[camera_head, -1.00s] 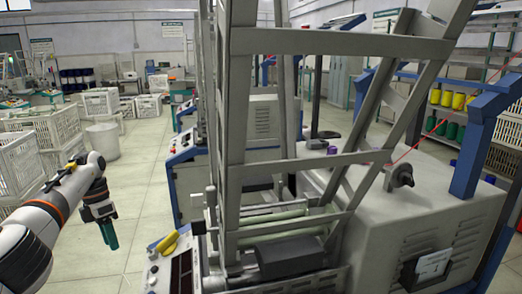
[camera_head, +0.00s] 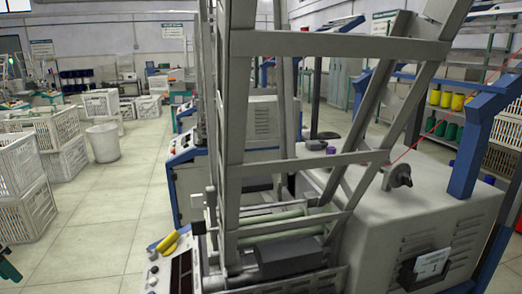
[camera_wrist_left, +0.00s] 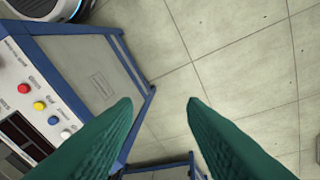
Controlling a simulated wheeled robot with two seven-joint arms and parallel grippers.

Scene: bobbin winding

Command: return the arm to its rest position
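My left gripper (camera_wrist_left: 159,103) shows in the left wrist view with its two green fingers spread apart. Nothing is between the fingertips; the floor and part of a blue frame lie behind them. In the head view only a small green piece of the left gripper (camera_head: 8,267) shows at the left edge, and most of the left arm is out of the picture. My right gripper is in neither view now.
A winding machine (camera_head: 430,220) with a tall grey frame fills the middle and right. A yellow object (camera_head: 167,241) lies by its front panel. White crates (camera_head: 25,215) and a white bin (camera_head: 104,142) stand at the left. The tiled floor (camera_head: 95,240) between is clear.

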